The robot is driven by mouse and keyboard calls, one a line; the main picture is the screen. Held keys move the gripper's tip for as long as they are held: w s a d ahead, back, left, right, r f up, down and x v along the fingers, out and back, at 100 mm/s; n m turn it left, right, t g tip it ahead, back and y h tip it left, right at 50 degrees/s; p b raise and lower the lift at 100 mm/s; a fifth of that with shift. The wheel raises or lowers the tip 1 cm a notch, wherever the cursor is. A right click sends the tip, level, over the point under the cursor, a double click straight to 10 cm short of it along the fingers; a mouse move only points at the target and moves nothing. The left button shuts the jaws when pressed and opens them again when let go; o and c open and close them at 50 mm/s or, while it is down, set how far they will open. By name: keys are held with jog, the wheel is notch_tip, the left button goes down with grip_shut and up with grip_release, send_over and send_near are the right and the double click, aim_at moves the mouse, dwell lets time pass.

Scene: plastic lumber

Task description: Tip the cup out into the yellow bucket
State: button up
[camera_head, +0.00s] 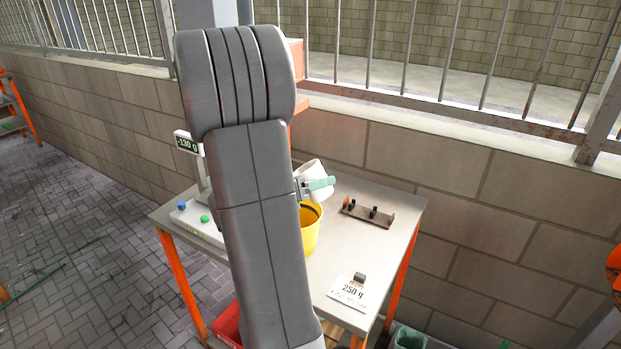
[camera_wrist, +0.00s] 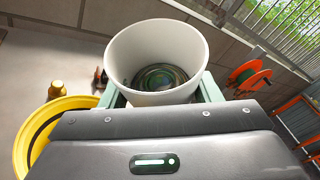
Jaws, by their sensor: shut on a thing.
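A white cup (camera_head: 313,172) is tilted above the yellow bucket (camera_head: 311,232) on the table. My gripper (camera_head: 318,184) is shut on the cup, with a green finger along its side. In the wrist view I look into the cup (camera_wrist: 157,40); its inside wall is white and its bottom looks dark with a greenish ring. I cannot tell whether anything lies in it. The bucket (camera_wrist: 35,135) shows at the lower left of the wrist view, partly cut off. My arm hides the left part of the bucket in the head view.
A scale (camera_head: 200,222) with a blue and a green piece on it stands left, its display (camera_head: 186,142) reading about -130 g. A holder with small dark weights (camera_head: 368,213) and a "250 g" card (camera_head: 350,291) lie right on the table (camera_head: 395,235). A block wall stands behind.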

jog(key=n+h, duration=0.1)
jog(key=f+n+t+b, duration=0.1)
jog(key=n, duration=0.1)
jog(key=shift+d+f+n+h, duration=0.1)
jog(key=shift+n+h, duration=0.2)
jog(key=shift+h, duration=0.1)
jog(key=shift+r+n+t+h+p, duration=0.3)
jog(key=shift+r+n+t+p, duration=0.25)
jog(key=shift+n, duration=0.25)
jog(key=n+p, duration=0.1)
jog(key=n+t+p, duration=0.1)
jog(key=n, duration=0.1)
jog(key=n+t+p, duration=0.1)
jog(key=shift+w+a+n+t+h, duration=0.15)
jog(key=shift+a+n+t+h, duration=0.15)
jog(key=shift+a+n, duration=0.1)
jog(key=n+t+p, duration=0.2)
jog(key=n+p, duration=0.1)
jog(key=a+r+n+t+p, duration=0.1)
jog(key=n, duration=0.1)
jog(key=shift+w+y+p, duration=0.35)
jog(key=shift+y, duration=0.05)
jog(key=shift+a+f+n+b, duration=0.15)
jog(key=shift+f+n+b, duration=0.25)
jog(key=shift+b, duration=0.4)
jog(key=shift+w+a+r+n+t+y+b, duration=0.15)
jog(key=shift+r+n+t+y+b, duration=0.25)
jog(key=shift+n+b, duration=0.35)
jog(key=shift+r, duration=0.1)
